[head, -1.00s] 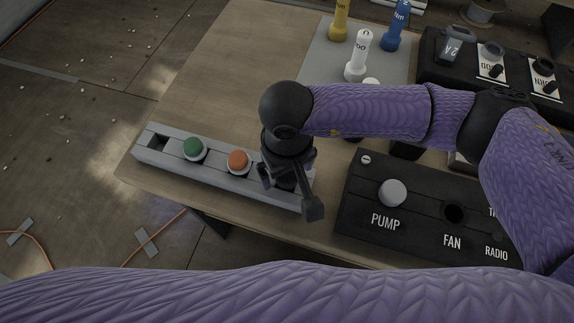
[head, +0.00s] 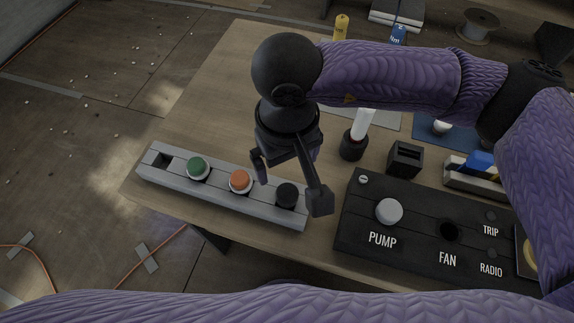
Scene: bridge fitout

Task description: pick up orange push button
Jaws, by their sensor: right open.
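The orange push button (head: 240,180) sits in a grey slotted rack (head: 218,199) near the front left of the table, between a green button (head: 198,167) on its left and a black button (head: 287,195) on its right. My right gripper (head: 290,192) is open and empty, pointing down above the rack. Its fingers show over the black button's end, to the right of the orange button and apart from it. My left gripper is not in view.
A black panel (head: 350,237) labelled PUMP, FAN, TRIP and RADIO lies right of the rack, with a white knob (head: 389,211). Behind it stand a black block (head: 405,159) and a white-handled tool (head: 362,124). The wooden table (head: 215,93) is clear behind the rack.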

